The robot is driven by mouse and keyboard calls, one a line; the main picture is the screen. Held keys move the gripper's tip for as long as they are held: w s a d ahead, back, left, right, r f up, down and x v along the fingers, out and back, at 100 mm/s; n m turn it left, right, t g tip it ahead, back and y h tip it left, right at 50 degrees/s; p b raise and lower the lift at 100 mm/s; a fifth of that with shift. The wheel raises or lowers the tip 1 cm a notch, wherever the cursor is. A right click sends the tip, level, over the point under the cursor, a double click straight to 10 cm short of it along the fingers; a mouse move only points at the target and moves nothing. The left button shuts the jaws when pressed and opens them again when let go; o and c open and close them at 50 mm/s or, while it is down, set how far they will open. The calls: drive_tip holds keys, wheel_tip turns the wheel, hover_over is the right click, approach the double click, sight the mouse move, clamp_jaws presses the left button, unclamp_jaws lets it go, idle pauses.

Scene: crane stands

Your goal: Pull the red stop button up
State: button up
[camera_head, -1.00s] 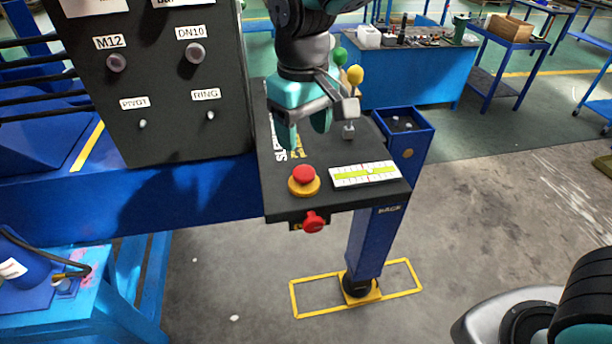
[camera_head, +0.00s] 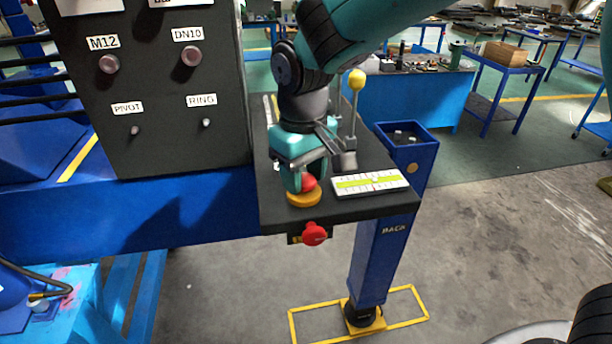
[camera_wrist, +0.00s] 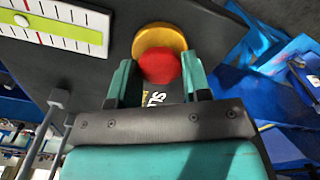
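The red stop button (camera_head: 310,183) sits on a round yellow base (camera_head: 304,199) near the front edge of the dark panel top. In the wrist view the red button (camera_wrist: 160,67) lies between my two teal fingers, with the yellow base (camera_wrist: 158,38) beyond it. My gripper (camera_head: 306,182) is down at the button, its fingers apart on either side of it. In the wrist view my gripper (camera_wrist: 160,70) looks open, with the fingers very near the button's sides. I cannot tell whether they touch it. In the head view a finger hides part of the button.
A white and green level gauge (camera_head: 370,183) lies right of the button. A red knob (camera_head: 314,234) sticks out below the front edge. A yellow-balled lever (camera_head: 356,80) stands behind. The tall dark panel (camera_head: 165,95) with knobs rises at left.

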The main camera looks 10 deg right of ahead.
sight(304, 177)
drive_tip(key=shift+c, duration=0.7)
drive_tip(key=shift+r, duration=0.15)
drive_tip(key=shift+r+p, duration=0.5)
drive_tip(key=shift+p, duration=0.1)
drive_tip(key=o, duration=0.8)
wheel_tip(304, 177, up, 7)
drive_tip(key=p, duration=0.6)
